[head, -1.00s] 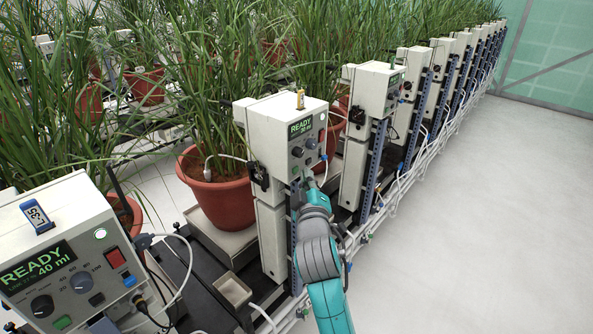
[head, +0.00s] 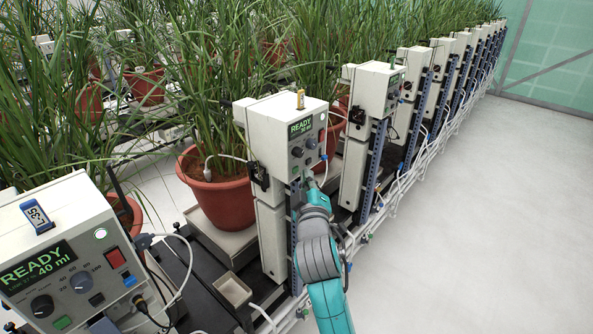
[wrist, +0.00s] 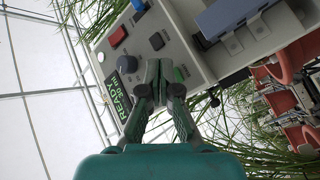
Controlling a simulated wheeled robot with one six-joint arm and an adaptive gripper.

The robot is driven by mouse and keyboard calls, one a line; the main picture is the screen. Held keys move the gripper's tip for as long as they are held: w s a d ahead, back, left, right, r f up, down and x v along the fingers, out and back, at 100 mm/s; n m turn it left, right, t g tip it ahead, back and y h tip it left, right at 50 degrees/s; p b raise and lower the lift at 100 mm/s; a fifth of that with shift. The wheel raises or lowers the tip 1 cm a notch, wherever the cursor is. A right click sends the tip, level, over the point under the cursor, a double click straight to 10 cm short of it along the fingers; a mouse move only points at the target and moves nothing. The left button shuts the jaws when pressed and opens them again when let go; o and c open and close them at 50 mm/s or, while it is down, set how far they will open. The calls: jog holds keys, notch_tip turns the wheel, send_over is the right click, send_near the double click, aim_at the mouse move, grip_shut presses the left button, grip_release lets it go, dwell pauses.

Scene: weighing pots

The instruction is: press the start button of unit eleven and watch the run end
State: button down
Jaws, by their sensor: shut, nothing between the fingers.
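The unit at my gripper is a cream control box (head: 262,130) with a green display (head: 301,127) reading READY. Its number is not readable; a yellow tag (head: 300,99) stands on top. My gripper (head: 308,174) is shut and empty at the lower part of its panel. In the wrist view the shut fingertips (wrist: 160,66) point at the panel, beside a green button (wrist: 179,75). Whether they touch the panel cannot be told.
A nearer unit (head: 70,218) at left also reads READY, with a blue tag (head: 38,217). More units run back in a row, the closest being another cream box (head: 368,86). Potted plants, one in a terracotta pot (head: 222,203), stand behind. The pale floor (head: 480,230) at right is clear.

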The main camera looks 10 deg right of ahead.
jog(key=shift+w+a, duration=0.1)
jog(key=shift+w+a, duration=0.15)
jog(key=shift+w, duration=0.1)
jog(key=shift+w+a, duration=0.2)
jog(key=shift+w, duration=0.1)
dwell(1.0)
jog(key=shift+s, duration=0.1)
jog(key=shift+s+d, duration=0.45)
jog(key=shift+s, duration=0.1)
dwell(0.4)
jog(key=shift+s+d, duration=0.75)
jog(key=shift+s, duration=0.3)
jog(key=shift+s+d, duration=0.75)
jog(key=shift+s, duration=0.25)
jog(key=shift+f, duration=0.1)
